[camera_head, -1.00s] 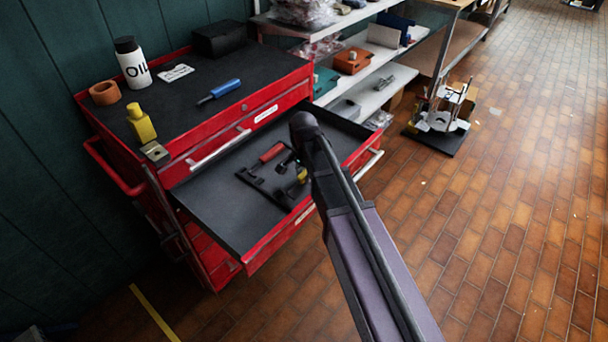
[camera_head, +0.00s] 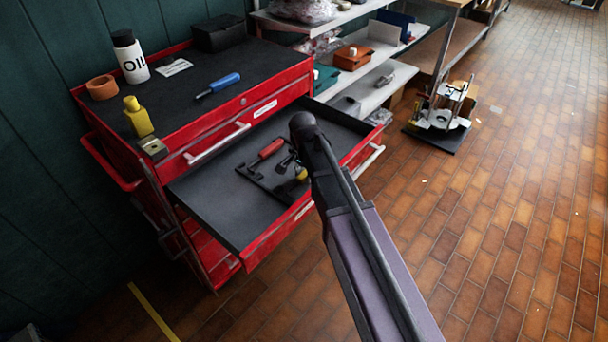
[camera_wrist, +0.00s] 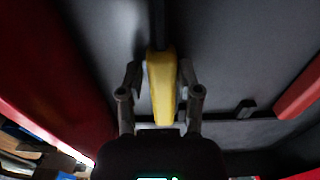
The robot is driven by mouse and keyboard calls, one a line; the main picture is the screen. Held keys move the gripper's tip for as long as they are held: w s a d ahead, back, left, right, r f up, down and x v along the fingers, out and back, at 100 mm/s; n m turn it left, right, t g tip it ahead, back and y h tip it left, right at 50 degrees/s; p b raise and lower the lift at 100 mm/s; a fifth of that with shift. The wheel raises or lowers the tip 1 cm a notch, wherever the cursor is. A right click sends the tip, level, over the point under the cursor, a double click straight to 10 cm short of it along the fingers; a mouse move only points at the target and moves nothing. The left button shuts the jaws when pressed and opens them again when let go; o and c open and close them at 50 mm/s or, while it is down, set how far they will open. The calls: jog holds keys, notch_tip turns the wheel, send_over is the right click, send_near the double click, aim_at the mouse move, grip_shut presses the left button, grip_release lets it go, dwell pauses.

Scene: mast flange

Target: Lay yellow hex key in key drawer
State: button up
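The yellow hex key (camera_wrist: 161,88) shows in the wrist view as a yellow handle with a dark shank running up and away. Its handle lies between the two fingers of my gripper (camera_wrist: 161,76), with a narrow dark gap on each side. The fingers look open. In the head view the yellow handle (camera_head: 301,173) shows over the dark floor of the pulled-out key drawer (camera_head: 215,205), partly behind my arm. My gripper's dark fingers show low over the drawer there. I cannot tell whether the key touches the drawer floor.
A red-handled tool (camera_head: 271,148) and a dark holder (camera_head: 262,178) lie in the drawer beside the key. The drawer's left part is bare.

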jog(key=shift+o, duration=0.9)
jog(key=shift+r, duration=0.1)
